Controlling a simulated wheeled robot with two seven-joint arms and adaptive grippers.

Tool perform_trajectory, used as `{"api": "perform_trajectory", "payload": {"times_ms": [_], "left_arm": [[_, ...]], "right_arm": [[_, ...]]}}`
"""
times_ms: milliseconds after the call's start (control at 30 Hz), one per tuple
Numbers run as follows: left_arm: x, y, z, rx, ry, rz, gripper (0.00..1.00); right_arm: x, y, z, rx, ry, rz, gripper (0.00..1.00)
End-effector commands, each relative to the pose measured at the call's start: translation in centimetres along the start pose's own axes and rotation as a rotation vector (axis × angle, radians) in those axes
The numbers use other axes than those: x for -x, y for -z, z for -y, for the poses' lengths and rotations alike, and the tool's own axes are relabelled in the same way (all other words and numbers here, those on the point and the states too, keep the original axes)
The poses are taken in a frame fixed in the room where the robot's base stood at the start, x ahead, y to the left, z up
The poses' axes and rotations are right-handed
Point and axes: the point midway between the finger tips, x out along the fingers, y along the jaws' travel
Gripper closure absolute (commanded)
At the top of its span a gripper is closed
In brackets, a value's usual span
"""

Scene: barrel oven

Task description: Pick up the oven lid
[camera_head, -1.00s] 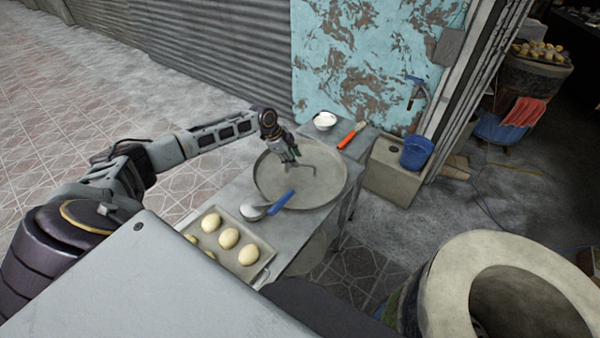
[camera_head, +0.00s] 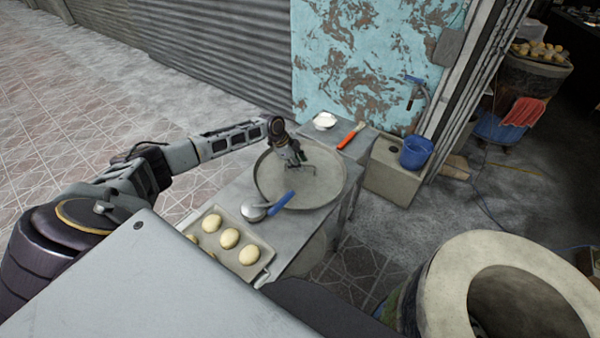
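The oven lid (camera_head: 325,188) looks like the large round grey disc with a raised rim, lying flat on the grey table. A thin handle-like bar shows near its middle, partly hidden by my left gripper. My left gripper (camera_head: 293,166) points down over the middle of the lid, right at this bar. Its fingers are small and blend with the bar, so I cannot tell whether they are open or shut, or touching it. My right gripper is not in view.
A ladle with blue handle (camera_head: 281,203) lies at the lid's near edge. A tray of dough balls (camera_head: 268,252) sits nearer. A white bowl (camera_head: 325,120) and an orange-handled tool (camera_head: 350,136) lie behind. The open barrel oven (camera_head: 448,290) stands at lower right.

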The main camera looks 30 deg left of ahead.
Motion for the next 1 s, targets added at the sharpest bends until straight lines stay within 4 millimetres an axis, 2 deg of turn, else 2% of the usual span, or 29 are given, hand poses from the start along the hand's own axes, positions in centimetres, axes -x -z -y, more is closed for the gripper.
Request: {"api": "perform_trajectory", "payload": {"times_ms": [100, 300, 767, 1000], "left_arm": [[-1.1, 0.1, 0.1, 0.000, 0.001, -0.002, 0.65], [-2.0, 0.0, 0.1, -0.001, 0.001, -0.001, 0.65], [-2.1, 0.0, 0.0, -0.001, 0.001, 0.000, 0.65], [-2.1, 0.0, 0.0, -0.001, 0.001, 0.000, 0.93]], "right_arm": [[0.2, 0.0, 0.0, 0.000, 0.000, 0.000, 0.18], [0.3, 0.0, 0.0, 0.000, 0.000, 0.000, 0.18], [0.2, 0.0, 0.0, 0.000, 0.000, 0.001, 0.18], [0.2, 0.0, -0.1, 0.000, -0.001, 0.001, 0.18]]}}
